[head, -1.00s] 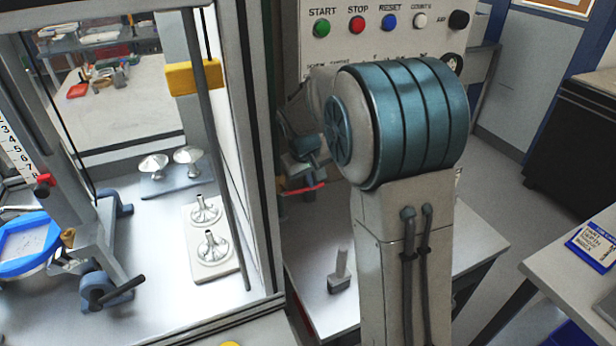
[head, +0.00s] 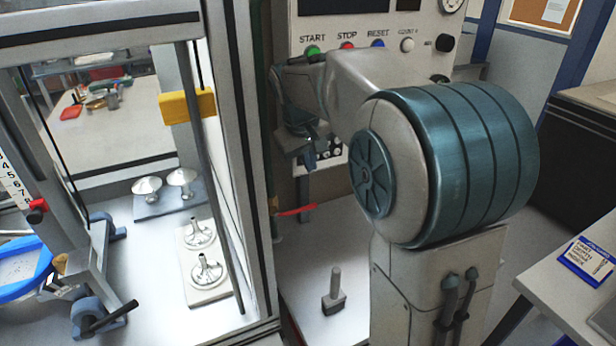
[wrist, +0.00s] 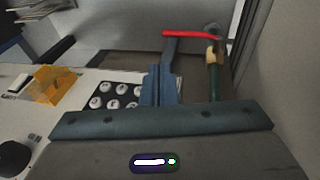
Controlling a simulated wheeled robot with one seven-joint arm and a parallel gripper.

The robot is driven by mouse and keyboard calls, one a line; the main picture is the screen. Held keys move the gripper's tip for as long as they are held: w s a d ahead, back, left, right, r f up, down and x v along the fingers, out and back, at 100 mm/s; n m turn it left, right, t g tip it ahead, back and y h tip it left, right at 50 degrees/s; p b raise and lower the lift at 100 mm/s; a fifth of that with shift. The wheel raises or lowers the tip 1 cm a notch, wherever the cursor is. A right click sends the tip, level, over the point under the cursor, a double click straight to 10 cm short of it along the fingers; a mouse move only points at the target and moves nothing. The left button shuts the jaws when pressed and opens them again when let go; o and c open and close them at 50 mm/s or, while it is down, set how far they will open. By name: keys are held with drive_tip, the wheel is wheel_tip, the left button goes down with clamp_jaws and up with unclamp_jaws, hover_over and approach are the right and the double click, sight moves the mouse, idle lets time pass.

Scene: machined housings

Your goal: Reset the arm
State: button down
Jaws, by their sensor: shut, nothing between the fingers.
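My arm stands in front of the control panel in the head view, its large teal joint covering part of the panel. My gripper (head: 307,160) hangs just left of that joint, beside the panel's lower part. In the wrist view my gripper (wrist: 163,70) has its two blue fingers together with nothing between them. The control panel (head: 345,22) carries the green START (head: 313,51), red STOP (head: 347,46) and blue RESET (head: 378,43) buttons.
A glass-walled cabinet (head: 243,130) on the left holds metal funnel-shaped parts (head: 206,268) on plates. A small grey block with a post (head: 334,292) stands on the bench. A red-handled item (head: 296,210) is near my gripper. A table with a blue sign (head: 587,262) stands at right.

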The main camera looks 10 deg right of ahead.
drive_tip(key=s+f+m+y, duration=0.1)
drive_tip(key=s+f, duration=0.2)
drive_tip(key=s, duration=0.9)
drive_tip(key=s+f+m+y, duration=0.1)
drive_tip(key=s+f, duration=0.2)
drive_tip(key=s, duration=1)
drive_tip(key=shift+s+a+f+m+t, duration=0.25)
drive_tip(key=shift+s+a+m+t, duration=0.05)
drive_tip(key=shift+a+t, duration=0.1)
